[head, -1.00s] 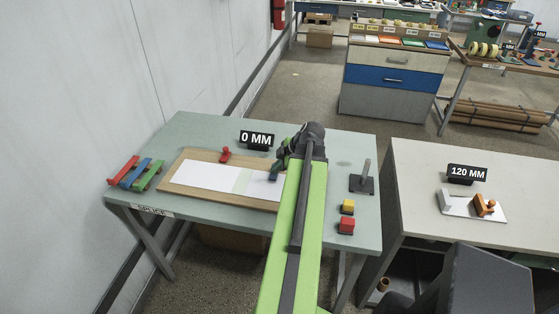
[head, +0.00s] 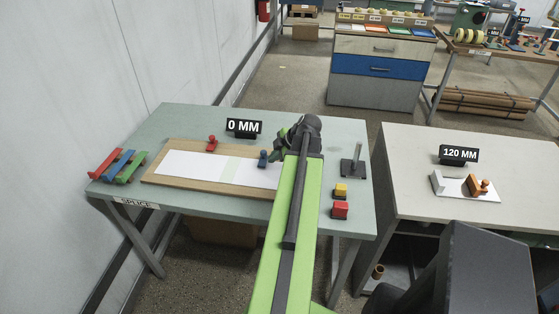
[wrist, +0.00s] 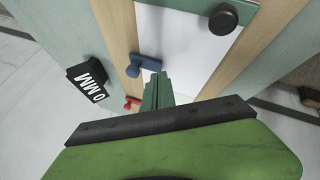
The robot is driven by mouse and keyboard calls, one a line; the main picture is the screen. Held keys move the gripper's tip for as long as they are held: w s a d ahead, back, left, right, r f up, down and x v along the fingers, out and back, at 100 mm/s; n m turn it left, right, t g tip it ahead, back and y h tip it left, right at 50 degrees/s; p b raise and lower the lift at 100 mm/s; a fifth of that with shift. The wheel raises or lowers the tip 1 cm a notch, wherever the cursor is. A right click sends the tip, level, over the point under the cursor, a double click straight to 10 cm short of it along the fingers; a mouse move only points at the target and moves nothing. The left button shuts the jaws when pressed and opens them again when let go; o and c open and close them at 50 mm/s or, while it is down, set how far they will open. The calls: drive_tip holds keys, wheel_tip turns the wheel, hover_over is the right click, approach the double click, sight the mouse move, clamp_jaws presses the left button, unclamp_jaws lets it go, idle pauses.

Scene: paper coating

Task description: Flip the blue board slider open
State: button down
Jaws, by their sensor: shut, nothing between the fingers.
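The blue board slider (head: 263,158) is a small blue piece with a knob on the far edge of the wooden board (head: 160,180), near the right end of the white paper. In the wrist view the slider (wrist: 146,64) lies across the wood strip with one end over the paper. My gripper (head: 279,155) is just right of the slider in the head view. In the wrist view its green fingers (wrist: 157,85) are shut and empty, close to the slider; I cannot tell whether they touch it.
A red slider (head: 211,143) sits farther left on the board's edge. The 0 MM sign (head: 244,127) stands behind the board. A black round knob (wrist: 223,15) shows over the paper. Red and yellow blocks (head: 340,209) and a dark post stand (head: 353,168) are at right.

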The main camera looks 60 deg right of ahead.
sight(269, 166)
drive_tip(key=b+x, duration=0.1)
drive_tip(key=x, duration=0.2)
drive_tip(key=shift+s+f, duration=0.1)
drive_tip(key=shift+s, duration=0.1)
drive_tip(key=shift+w+d+r, duration=0.15)
drive_tip(key=shift+w+d, duration=0.3)
drive_tip(key=shift+d, duration=0.1)
drive_tip(key=shift+w+d+r, duration=0.15)
drive_tip(key=shift+w+d, duration=0.7)
drive_tip(key=shift+w, duration=0.05)
drive_tip(key=d, duration=0.2)
drive_tip(key=w+d, duration=0.1)
drive_tip(key=d, duration=0.1)
drive_tip(key=w+d, duration=0.1)
drive_tip(key=d, duration=0.1)
drive_tip(key=shift+d, duration=0.2)
drive_tip(key=shift+a, duration=0.15)
